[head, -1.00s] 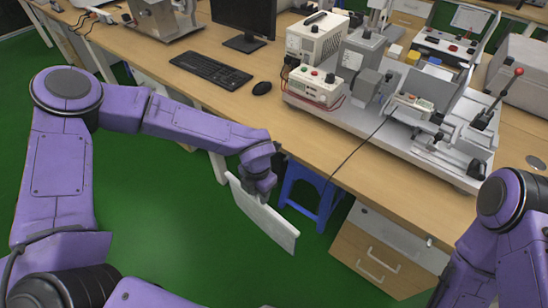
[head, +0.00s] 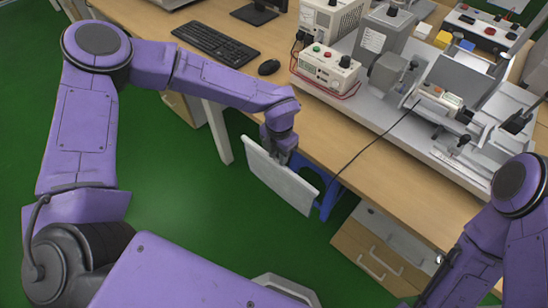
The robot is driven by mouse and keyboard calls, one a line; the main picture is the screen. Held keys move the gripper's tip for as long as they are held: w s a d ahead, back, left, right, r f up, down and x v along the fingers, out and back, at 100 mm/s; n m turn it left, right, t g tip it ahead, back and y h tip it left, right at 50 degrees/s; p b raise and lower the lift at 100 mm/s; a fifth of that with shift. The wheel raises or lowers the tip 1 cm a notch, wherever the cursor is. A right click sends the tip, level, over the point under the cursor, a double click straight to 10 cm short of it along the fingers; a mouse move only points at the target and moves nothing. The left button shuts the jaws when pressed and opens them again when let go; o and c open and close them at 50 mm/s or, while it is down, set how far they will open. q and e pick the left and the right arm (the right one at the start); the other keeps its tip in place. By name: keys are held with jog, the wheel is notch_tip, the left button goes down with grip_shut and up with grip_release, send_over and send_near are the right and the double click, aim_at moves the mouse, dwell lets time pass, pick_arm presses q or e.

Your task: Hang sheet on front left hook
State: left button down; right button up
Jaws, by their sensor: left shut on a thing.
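A flat white sheet (head: 283,180) hangs tilted in the middle of the head view, in front of the table's front edge. My left gripper (head: 280,153) is shut on its upper edge and holds it above the green floor. The gripper's fingertips are partly hidden against the sheet. My right arm comes in at the lower right, but its gripper is not clearly visible. I cannot make out a front left hook in this view.
A blue stool (head: 328,198) is behind the sheet. A drawer cabinet (head: 375,250) stands under the table. Open green floor lies left of the sheet.

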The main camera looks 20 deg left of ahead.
pick_arm(q)
jog(key=w, duration=0.1)
jog(key=w+d+b, duration=0.1)
jog(key=w, duration=0.1)
jog(key=w+b, duration=0.1)
jog(key=shift+w+d+f, duration=0.15)
jog(key=shift+d+f, duration=0.2)
jog(key=shift+w+d+f, duration=0.1)
jog(key=shift+w+f, duration=0.05)
jog(key=shift+w, duration=0.1)
dwell(0.4)
jog(key=c, duration=0.7)
grip_release()
jog(key=shift+c, duration=0.2)
